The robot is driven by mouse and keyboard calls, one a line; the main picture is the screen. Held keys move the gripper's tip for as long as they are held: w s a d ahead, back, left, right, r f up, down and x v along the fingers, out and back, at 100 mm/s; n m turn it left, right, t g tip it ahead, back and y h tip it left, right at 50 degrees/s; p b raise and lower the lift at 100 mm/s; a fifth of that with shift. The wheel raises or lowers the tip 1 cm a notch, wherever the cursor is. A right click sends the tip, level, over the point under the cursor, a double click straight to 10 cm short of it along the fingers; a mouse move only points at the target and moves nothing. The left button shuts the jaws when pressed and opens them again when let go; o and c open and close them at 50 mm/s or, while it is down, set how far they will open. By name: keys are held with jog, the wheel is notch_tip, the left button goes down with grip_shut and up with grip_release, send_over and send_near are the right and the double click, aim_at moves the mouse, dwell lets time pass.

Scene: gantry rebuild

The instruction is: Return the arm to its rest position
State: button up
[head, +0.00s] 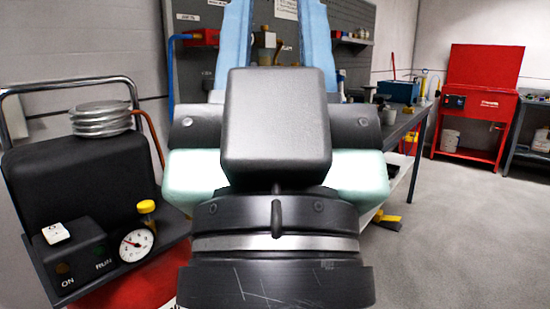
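In the head view, a large dark assembly (277,125) fills the middle of the picture, close to the camera. It looks like part of my own arm, with a black housing, a scratched round collar with a silver ring, and pale green pads at its sides. Two blue lengths run up from behind it to the top edge. I cannot make out any gripper fingers, and I cannot tell the arm's full pose from this view.
A workbench (408,122) stands behind at the right. A red cabinet (482,105) is farther back. Grey floor (455,235) at the right is clear.

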notch_tip(320, 180, up, 29)
jog(key=p, duration=2.7)
jog(key=shift+r, duration=0.2)
